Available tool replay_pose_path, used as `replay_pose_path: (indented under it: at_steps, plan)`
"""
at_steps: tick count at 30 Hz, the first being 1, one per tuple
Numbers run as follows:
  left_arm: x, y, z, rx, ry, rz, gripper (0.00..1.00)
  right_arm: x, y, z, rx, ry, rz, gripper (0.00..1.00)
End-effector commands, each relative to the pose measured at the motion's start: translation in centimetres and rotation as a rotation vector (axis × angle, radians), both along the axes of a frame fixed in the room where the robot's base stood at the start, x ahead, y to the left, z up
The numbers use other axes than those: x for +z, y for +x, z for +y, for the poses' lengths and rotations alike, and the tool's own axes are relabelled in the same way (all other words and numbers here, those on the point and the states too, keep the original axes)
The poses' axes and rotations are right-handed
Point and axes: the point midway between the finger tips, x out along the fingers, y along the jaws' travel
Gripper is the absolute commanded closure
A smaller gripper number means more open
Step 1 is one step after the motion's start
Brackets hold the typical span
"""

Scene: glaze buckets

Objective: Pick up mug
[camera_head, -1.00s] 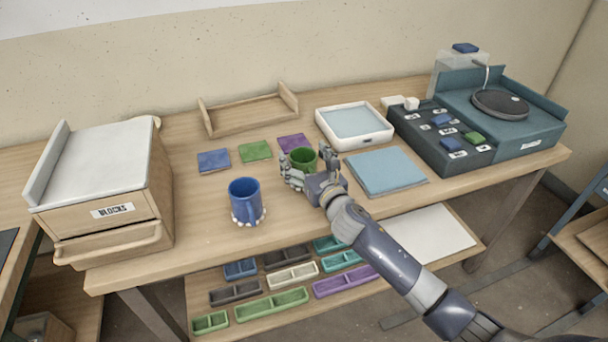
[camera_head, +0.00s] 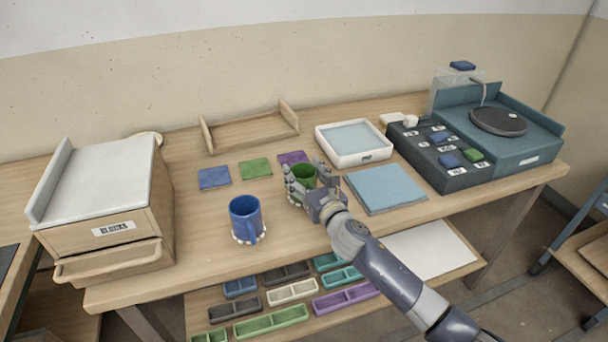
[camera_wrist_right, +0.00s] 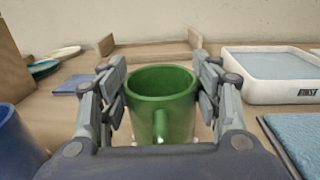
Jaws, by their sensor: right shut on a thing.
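A green mug (camera_head: 303,176) stands near the middle of the table. My right gripper (camera_head: 308,182) is shut on it, with a finger on each side. In the right wrist view the green mug (camera_wrist_right: 160,100) is upright between the fingers of my right gripper (camera_wrist_right: 160,98), its handle facing the camera. I cannot tell whether its base touches the table. A blue mug (camera_head: 246,219) stands upright on a white beaded ring to the left; its edge also shows in the right wrist view (camera_wrist_right: 15,145). My left gripper is not in view.
Blue (camera_head: 214,178), green (camera_head: 255,168) and purple (camera_head: 292,158) tiles lie behind the mugs. A wooden tray (camera_head: 250,130) and a white basin (camera_head: 354,144) stand farther back. A blue mat (camera_head: 386,188) lies right of my gripper, and a blocks drawer unit (camera_head: 112,229) stands left.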

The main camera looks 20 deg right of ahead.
Motion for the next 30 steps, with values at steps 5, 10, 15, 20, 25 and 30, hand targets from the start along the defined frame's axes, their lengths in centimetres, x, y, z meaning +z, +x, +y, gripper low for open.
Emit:
replay_pose_path:
  at_steps: [5, 10, 15, 20, 25, 30]
  plan:
    - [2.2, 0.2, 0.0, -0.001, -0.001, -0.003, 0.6, 2.2, 0.0, 0.0, 0.001, -0.001, -0.003, 0.92]
    - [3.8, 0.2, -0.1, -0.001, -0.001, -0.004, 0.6, 3.3, -0.8, -0.3, 0.0, -0.002, 0.002, 0.92]
    - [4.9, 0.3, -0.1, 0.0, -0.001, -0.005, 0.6, 3.5, -4.6, -1.7, 0.001, -0.004, 0.0, 0.92]
    - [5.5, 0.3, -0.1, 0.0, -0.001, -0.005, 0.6, 3.8, -8.2, -3.1, 0.001, -0.003, 0.001, 0.92]
    - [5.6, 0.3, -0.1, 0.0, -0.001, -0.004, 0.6, 3.9, -11.4, -4.3, 0.001, -0.002, 0.001, 0.92]
    - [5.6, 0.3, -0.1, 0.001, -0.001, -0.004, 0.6, 4.2, -13.5, -5.1, 0.001, -0.002, -0.001, 0.92]
